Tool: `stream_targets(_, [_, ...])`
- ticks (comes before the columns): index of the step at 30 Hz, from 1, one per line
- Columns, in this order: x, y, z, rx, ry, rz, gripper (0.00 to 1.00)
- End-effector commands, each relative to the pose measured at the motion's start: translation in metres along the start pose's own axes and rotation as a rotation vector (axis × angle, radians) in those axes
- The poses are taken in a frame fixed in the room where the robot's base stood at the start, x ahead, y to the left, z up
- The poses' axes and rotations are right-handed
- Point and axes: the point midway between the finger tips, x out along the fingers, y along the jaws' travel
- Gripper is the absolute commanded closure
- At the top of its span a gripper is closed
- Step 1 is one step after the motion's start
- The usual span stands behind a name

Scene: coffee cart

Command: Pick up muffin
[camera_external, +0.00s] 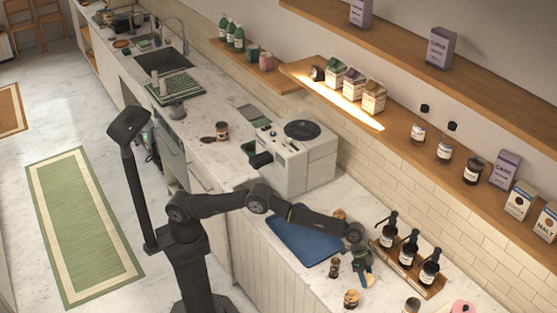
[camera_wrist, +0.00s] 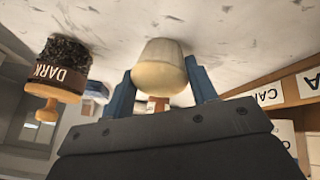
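The muffin (camera_wrist: 160,65) has a pale grey-white wrapper and a rounded cream top. In the wrist view it is at the top middle, between the two blue fingers of my gripper (camera_wrist: 161,88). One finger is on each side, close to the muffin; I cannot tell whether they press on it. In the external view my gripper (camera_external: 367,272) points down low over the counter, right of the blue mat. The muffin is not clear in that view, as the gripper and wrist cover that area.
A jar labelled DARK (camera_wrist: 60,75) with a wooden knob stands beside the muffin. Small jars (camera_external: 333,268) (camera_external: 351,299) are close to the gripper. A rack of dark pump bottles (camera_external: 408,250) stands to the right. A blue mat (camera_external: 301,236) lies left.

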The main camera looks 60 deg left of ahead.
Motion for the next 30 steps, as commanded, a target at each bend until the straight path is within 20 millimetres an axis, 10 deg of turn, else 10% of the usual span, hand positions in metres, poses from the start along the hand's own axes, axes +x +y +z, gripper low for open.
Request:
stream_targets(11, [-0.003, 0.001, -0.002, 0.0, 0.001, 0.0, 0.71])
stream_targets(30, [-0.084, 0.025, -0.045, 0.001, 0.001, 0.0, 0.71])
